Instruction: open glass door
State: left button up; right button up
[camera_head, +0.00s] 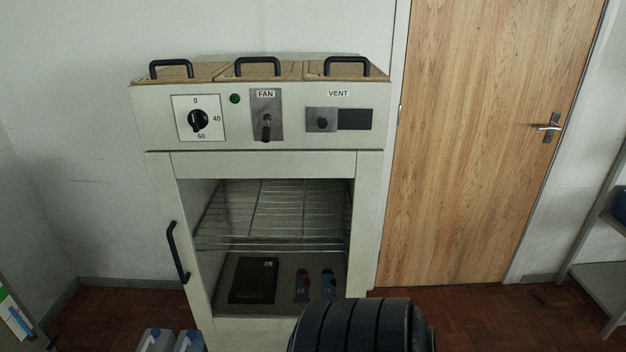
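The glass door (196,283) is in the front of a pale cabinet (265,120), below its control panel. It has a pale frame around a large pane and looks closed. Its black bar handle (177,252) stands upright on the left side of the frame. Through the pane I see a wire rack (270,215), a dark flat item (254,281) and two small objects, one red (302,284) and one blue (328,284). Neither of my grippers shows. A dark ribbed part, apparently mine, covers the bottom centre-right and hides the door's lower right corner.
The panel carries a dial (198,120), a FAN lever (266,126) and a VENT slider (322,124). Lids with black handles (257,65) top the cabinet. Blue-and-white containers (157,341) stand at lower left. A wooden door (480,150) and grey shelf (603,283) are right.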

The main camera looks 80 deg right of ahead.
aim_at(166, 167)
jog(key=l+z, duration=0.1)
jog(key=z, duration=1.85)
jog(key=k+l, duration=0.05)
jog(key=l, duration=0.05)
